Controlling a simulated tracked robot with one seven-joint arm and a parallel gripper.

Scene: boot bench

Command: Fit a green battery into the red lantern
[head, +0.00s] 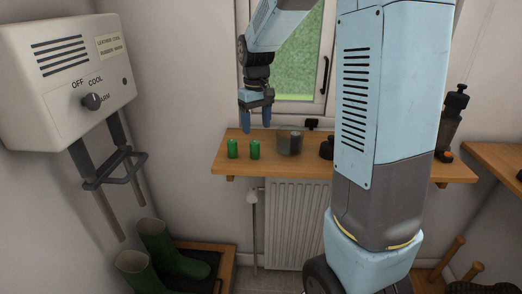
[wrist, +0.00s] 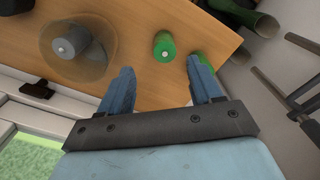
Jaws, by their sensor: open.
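Two green batteries stand upright on the wooden shelf under the window: a left one (head: 233,148) and a right one (head: 255,150). The wrist view shows one green battery (wrist: 164,47) ahead between the fingers and the other (wrist: 207,62) partly behind the right-hand finger. My gripper (head: 257,118) is open and empty, pointing down above the shelf near the batteries; its fingers also show in the wrist view (wrist: 160,88). I cannot make out a red lantern for certain; a dark lantern-like thing (head: 452,112) stands at the shelf's right, partly behind my arm.
A clear round jar (head: 283,145) with a grey cylinder inside stands right of the batteries; it also shows in the wrist view (wrist: 104,55). A dark object (head: 326,148) is half hidden by my arm. Green boots (head: 160,245) and a wall heater box (head: 60,70) are at left.

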